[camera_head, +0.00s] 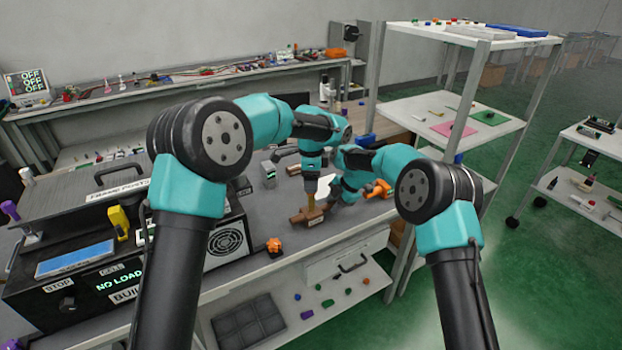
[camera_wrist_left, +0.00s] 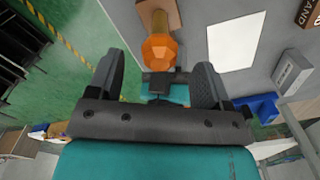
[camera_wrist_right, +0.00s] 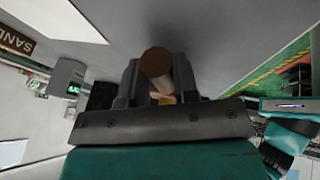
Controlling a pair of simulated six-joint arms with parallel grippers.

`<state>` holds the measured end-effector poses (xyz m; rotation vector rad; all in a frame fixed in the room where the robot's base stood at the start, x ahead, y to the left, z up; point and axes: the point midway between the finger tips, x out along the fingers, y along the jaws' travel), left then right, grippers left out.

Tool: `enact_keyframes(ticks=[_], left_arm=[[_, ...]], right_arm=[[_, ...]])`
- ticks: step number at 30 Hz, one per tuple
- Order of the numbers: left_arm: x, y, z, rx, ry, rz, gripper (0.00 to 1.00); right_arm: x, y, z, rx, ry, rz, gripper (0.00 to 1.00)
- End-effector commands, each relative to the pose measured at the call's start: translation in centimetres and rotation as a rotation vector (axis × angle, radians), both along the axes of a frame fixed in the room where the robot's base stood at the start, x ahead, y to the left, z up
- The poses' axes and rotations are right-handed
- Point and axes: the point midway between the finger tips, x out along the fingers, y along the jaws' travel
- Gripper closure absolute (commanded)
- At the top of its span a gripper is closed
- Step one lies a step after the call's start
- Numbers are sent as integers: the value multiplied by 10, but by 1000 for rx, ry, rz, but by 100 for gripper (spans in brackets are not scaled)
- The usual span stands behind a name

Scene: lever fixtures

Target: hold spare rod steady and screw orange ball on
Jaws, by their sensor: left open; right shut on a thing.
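A brass-coloured rod (camera_head: 311,201) stands at a brown block (camera_head: 307,215) on the bench. In the left wrist view a faceted orange ball (camera_wrist_left: 158,48) lies in line with the rod (camera_wrist_left: 158,20), at its near end; I cannot tell whether it is threaded on. My left gripper (camera_head: 311,188) points down over the rod, its fingers open on either side of the ball and apart from it. My right gripper (camera_head: 331,196) comes in from the right, shut on the rod, whose round brown end (camera_wrist_right: 155,61) shows between its fingers. My left gripper hides the ball in the head view.
Another orange knob (camera_head: 274,245) sits near the bench's front edge. A black machine (camera_head: 100,270) with a screen and labels stands to the left. A white sheet (camera_wrist_left: 236,41) and a blue bin (camera_wrist_left: 262,108) lie nearby. A tall shelf (camera_head: 455,110) stands to the right.

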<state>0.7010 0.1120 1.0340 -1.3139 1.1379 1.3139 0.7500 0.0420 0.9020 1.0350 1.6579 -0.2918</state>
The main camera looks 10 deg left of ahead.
Motion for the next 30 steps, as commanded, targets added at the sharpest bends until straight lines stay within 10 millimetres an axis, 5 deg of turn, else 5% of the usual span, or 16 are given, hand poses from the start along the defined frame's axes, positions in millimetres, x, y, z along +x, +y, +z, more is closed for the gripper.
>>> enact_keyframes(ticks=[30], left_arm=[[0,0,-29,0,1,-2,27]], right_arm=[[0,0,0,0,0,0,100]])
